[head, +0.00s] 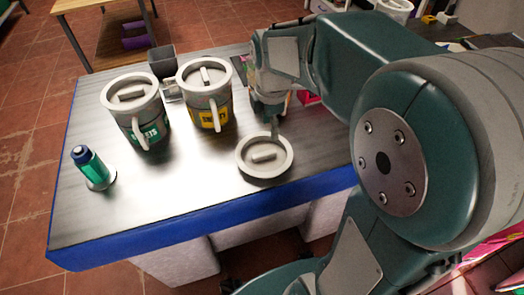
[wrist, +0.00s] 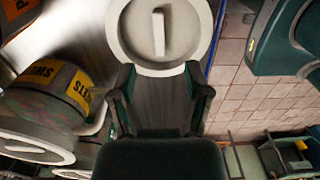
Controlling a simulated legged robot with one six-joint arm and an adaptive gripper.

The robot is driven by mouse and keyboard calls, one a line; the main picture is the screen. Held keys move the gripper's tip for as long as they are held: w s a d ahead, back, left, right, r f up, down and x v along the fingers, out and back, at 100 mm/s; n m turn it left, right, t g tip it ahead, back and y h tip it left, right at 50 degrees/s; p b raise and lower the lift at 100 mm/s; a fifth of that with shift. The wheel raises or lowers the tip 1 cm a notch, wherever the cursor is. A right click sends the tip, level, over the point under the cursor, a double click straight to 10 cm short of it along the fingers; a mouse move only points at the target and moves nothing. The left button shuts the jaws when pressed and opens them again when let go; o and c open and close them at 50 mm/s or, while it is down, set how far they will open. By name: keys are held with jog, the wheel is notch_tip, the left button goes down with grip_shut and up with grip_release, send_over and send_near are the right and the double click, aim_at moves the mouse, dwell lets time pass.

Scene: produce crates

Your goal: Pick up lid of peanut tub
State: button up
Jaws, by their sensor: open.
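A round, pale grey lid (head: 264,156) with a raised bar handle lies flat near the table's front edge. It shows at the top of the wrist view (wrist: 185,48), handle upward. No tub is visible under it, and no label on it shows. My gripper (wrist: 160,80) is open and empty, its two fingers apart just short of the lid in that view. In the head view my gripper (head: 273,128) is at the lid's far side, partly hidden by my arm; I cannot tell whether it touches. No tub is clearly readable as peanut.
A lidded tub with a green label (head: 147,132) and one with a yellow label (head: 211,117) stand behind, left of the lid. A green bottle (head: 91,166) stands at the far left. The table (head: 190,195) is clear at front left. My arm hides the right side.

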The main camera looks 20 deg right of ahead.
send_over(266, 153)
jog(key=f, duration=0.4)
jog(key=shift+s+d+f, duration=0.1)
jog(key=shift+d+f, duration=0.3)
jog(key=f, duration=0.5)
jog(key=shift+w+a+f, duration=0.15)
jog(key=shift+w+a, duration=0.05)
jog(key=shift+a, duration=0.2)
grip_shut()
